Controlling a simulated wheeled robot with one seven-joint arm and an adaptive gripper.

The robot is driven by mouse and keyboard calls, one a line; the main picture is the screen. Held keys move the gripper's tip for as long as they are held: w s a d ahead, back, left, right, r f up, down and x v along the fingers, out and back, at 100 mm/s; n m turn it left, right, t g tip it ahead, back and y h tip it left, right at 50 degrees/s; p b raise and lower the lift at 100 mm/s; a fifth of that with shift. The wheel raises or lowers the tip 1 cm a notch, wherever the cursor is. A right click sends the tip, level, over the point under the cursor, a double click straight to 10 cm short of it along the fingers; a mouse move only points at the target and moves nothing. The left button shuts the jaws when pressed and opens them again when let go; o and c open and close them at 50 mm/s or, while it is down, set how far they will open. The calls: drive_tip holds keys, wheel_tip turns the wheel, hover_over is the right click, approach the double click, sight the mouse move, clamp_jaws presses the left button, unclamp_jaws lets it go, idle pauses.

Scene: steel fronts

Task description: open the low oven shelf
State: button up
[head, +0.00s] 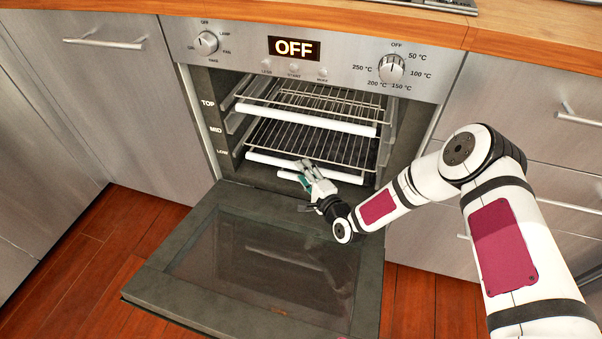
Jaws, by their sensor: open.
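The oven (210,110) stands with its door (260,262) folded down flat in front. Inside are wire racks with white front bars. The upper bar (305,118) sticks out furthest forward. A second bar (265,159) crosses below it.
The control panel (325,55) above reads OFF. Steel cabinet fronts with bar handles flank the oven, at left (105,42) and right (580,115). The open door covers the floor in front; wooden floor (90,280) shows to its left.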

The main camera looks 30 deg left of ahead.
drive_tip(key=shift+b+x, duration=0.3)
drive_tip(key=shift+x, duration=0.85)
clamp_jaws()
drive_tip(key=s+d+p, duration=0.1)
drive_tip(key=s, duration=0.5)
drive_tip(key=s+d+p, duration=0.1)
drive_tip(key=s+d, duration=0.1)
drive_tip(key=s, duration=0.5)
drive_tip(key=s+d+p, duration=0.1)
drive_tip(key=s, duration=0.5)
drive_tip(key=shift+s+d+p, duration=0.25)
drive_tip(key=shift+d+p, duration=0.1)
drive_tip(key=shift+d, duration=0.05)
unclamp_jaws()
